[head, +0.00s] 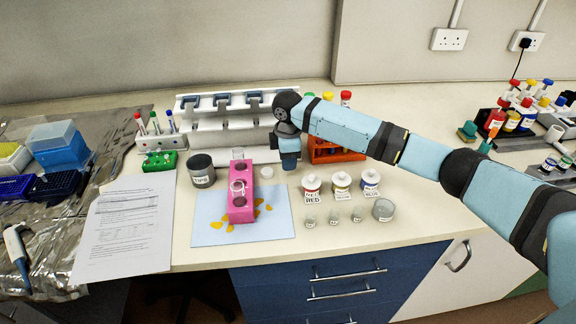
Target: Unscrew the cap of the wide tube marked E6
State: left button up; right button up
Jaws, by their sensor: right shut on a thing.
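My right gripper (289,164) points down over the bench, to the right of the pink rack (240,207) and in front of the white pipette stand. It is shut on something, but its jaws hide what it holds. A clear tube (238,187) with a pale rim stands in the pink rack. A small white round thing (267,173), like a cap, lies on the bench between the rack and my gripper. The mark E6 cannot be read anywhere. My left gripper is out of view.
An orange rack (338,154) with red- and yellow-capped tubes stands right behind my gripper. Labelled bottles (311,186) and small glass vessels stand at front right. A grey TIPS pot (202,171) is left of the pink rack. A blue mat (275,226) lies under the rack.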

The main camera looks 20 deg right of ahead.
aim_at(288, 173)
notch_tip(288, 173, down, 3)
jog(key=shift+r, duration=0.1)
dwell(0.3)
jog(key=o, duration=1)
